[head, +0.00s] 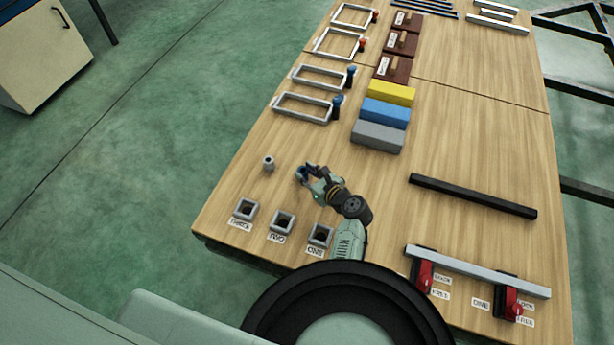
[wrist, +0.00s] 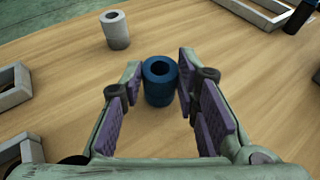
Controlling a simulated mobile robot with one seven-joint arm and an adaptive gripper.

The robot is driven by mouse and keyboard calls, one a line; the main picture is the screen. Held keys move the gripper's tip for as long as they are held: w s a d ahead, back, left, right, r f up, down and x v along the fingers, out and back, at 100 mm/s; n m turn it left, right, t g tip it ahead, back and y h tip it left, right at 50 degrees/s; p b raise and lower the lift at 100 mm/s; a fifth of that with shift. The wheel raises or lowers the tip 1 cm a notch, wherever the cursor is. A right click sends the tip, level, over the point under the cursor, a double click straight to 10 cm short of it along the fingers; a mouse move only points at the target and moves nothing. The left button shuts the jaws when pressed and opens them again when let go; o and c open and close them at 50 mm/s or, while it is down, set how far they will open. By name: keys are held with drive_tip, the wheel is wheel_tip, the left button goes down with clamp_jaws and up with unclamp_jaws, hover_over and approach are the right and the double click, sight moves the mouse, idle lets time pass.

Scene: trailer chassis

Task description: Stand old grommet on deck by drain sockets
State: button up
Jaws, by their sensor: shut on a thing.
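A dark blue hollow cylinder, a grommet (wrist: 159,86), stands upright between the fingers of my gripper (wrist: 160,88) in the wrist view. My gripper (head: 304,172) is shut on it, low over the wooden deck (head: 335,150). Whether its base touches the deck is hard to tell. A grey grommet (head: 268,163) stands upright on the deck to the left; it also shows in the wrist view (wrist: 116,29). Three square drain sockets, labelled THREE (head: 245,209), TWO (head: 282,222) and ONE (head: 319,234), line the near edge. Which grommet is the old one is not marked.
Grey, blue and yellow blocks (head: 385,112) lie behind my gripper. Rectangular frames (head: 303,107) with coloured plugs lie at the back left. A black bar (head: 470,196) and a grey rail with red clamps (head: 477,272) lie to the right. Deck around the grey grommet is clear.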

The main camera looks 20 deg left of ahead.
drive_tip(key=shift+f, duration=0.1)
drive_tip(key=o, duration=1.2)
drive_tip(key=shift+c, duration=0.2)
